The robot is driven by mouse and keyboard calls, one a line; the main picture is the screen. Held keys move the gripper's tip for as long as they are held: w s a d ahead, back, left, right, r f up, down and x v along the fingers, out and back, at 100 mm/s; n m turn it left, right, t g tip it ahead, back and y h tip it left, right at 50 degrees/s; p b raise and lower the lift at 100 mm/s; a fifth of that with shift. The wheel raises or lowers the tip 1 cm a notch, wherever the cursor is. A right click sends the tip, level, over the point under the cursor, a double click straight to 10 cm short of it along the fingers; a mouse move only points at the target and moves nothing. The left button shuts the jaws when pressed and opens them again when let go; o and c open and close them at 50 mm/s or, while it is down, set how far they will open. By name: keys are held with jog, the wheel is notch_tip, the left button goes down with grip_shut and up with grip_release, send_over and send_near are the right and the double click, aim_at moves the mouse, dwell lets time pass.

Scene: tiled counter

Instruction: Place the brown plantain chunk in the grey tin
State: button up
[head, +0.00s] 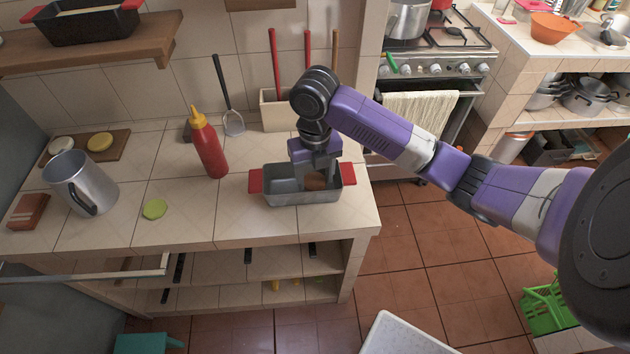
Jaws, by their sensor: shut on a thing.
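The grey tin (300,199) is a rectangular pan with red handles near the right front of the tiled counter. My gripper (315,176) points down over the right half of the tin, its fingers inside the rim. It is shut on the brown plantain chunk (316,183), which shows as a small brown patch at the fingertips. The tin's front wall hides the lower part of the chunk, so I cannot tell whether it touches the tin's floor.
A red squeeze bottle (209,146) with a yellow cap stands left of the tin. A utensil holder (276,110) stands behind it. A metal jug (82,183), a green slice (154,209) and a wooden board (88,147) lie further left. Counter between slice and tin is clear.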

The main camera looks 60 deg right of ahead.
jog(key=shift+f, duration=1.2)
jog(key=shift+f, duration=0.15)
jog(key=o, duration=1)
jog(key=shift+o, duration=0.2)
